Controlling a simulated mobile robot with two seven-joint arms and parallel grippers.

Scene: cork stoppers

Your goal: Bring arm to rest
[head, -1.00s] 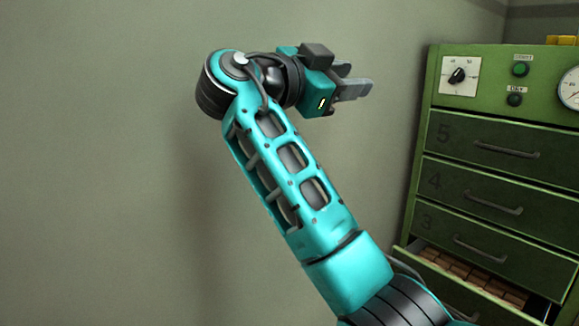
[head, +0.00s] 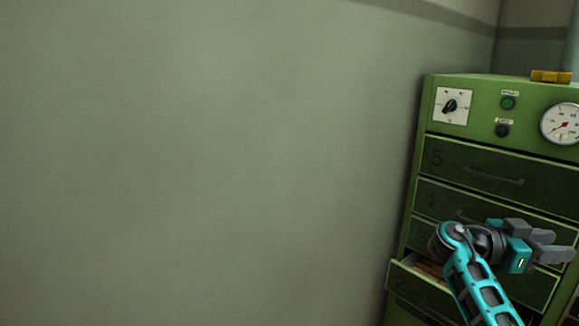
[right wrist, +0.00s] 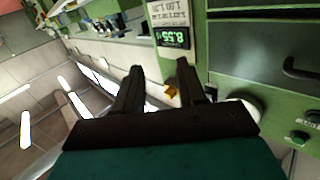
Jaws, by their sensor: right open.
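My right arm, teal and black, comes up from the bottom right of the head view. Its right gripper (head: 556,246) points right, in front of the lower drawers of the green cabinet (head: 432,108). The gripper is open and empty. In the right wrist view its two dark fingers (right wrist: 155,88) stand apart with nothing between them in their grasp. My left gripper is not in view.
Drawer 2 (head: 397,282) is pulled partly open, with brown contents partly hidden by my arm. Drawer 5 (head: 470,168) is shut. A dial, buttons and a gauge (head: 563,124) sit above. A yellow object (head: 551,76) lies on top. The wall at left is clear.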

